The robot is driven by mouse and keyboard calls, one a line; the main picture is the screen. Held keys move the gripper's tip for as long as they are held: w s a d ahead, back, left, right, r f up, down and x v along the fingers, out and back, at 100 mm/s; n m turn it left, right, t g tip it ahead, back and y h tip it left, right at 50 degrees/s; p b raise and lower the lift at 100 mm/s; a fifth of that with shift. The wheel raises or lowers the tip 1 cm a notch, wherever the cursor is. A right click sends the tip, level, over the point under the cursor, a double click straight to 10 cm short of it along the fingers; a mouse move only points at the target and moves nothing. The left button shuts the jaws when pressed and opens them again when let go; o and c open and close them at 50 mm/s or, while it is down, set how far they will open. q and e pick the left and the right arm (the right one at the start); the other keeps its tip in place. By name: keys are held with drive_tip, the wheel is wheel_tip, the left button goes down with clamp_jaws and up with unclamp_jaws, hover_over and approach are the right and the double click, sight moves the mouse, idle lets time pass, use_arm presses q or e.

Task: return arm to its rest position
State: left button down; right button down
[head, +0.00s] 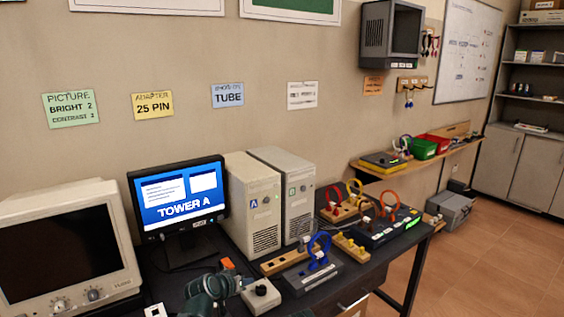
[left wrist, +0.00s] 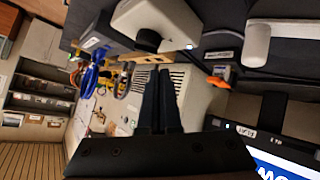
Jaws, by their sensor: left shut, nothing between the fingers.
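My left arm (head: 208,292) shows in teal at the bottom of the head view, over the near edge of the dark bench. In the left wrist view the two black fingers of my left gripper (left wrist: 160,78) lie side by side, shut, with nothing between them. A pale box with a black knob (head: 261,296) stands just right of the arm; it also shows in the left wrist view (left wrist: 165,22), beyond the fingertips. I cannot tell the exact gap. My right gripper is in neither view.
A CRT monitor (head: 65,250), a flat screen reading TOWER A (head: 180,197) and two beige towers (head: 254,205) (head: 290,190) stand along the wall. Right of the arm are a blue cable loop (head: 319,247) and several connector blocks. An orange piece (head: 227,264) is close behind the arm. Open floor (head: 490,265) lies right.

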use_arm(q)
drive_tip(key=s+d+g, duration=0.1)
drive_tip(key=s, duration=0.1)
drive_tip(key=s+d+f+m+g+p, duration=0.1)
drive_tip(key=s+d, duration=0.1)
drive_tip(key=s+d+f+g, duration=0.1)
drive_tip(key=s+d, duration=0.1)
drive_tip(key=s, duration=0.1)
drive_tip(key=shift+s+m+p, duration=0.1)
drive_tip(key=shift+m+p, duration=0.25)
drive_tip(key=shift+m, duration=0.05)
drive_tip(key=s+f+m+g+y+p, duration=0.1)
drive_tip(key=s+g+y, duration=0.5)
drive_tip(key=s, duration=1.3)
drive_tip(key=shift+s+f+m+g+p, duration=0.2)
drive_tip(key=shift+m+g+p, duration=0.35)
drive_tip(key=shift+p, duration=0.7)
idle(0.8)
